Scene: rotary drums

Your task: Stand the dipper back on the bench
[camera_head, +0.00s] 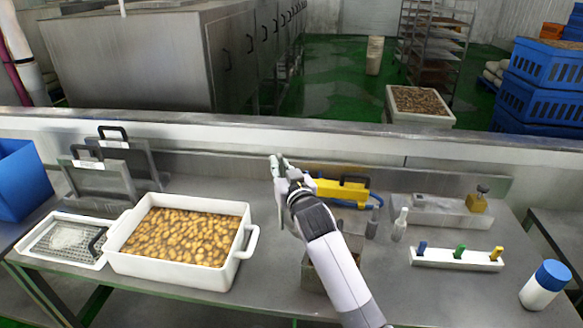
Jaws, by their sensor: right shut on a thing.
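My right gripper (281,168) is above the middle of the bench (270,285), to the right of the white tub. It is shut on the dipper, which is mostly hidden by the gripper and wrist, so its tilt cannot be told. A grey metal open box (313,278) shows partly behind my right forearm. The white tub (178,272) of potato-like pieces in liquid stands left of my arm. My left gripper is not in view.
A white tray with a grate (40,262) and two black-handled metal holders (105,180) are at the left. A yellow-and-blue tool (342,192), grey bottles (399,226), a white peg rack (440,259) and a blue-capped jar (543,284) are at the right. Bare bench shows around the tub's right side.

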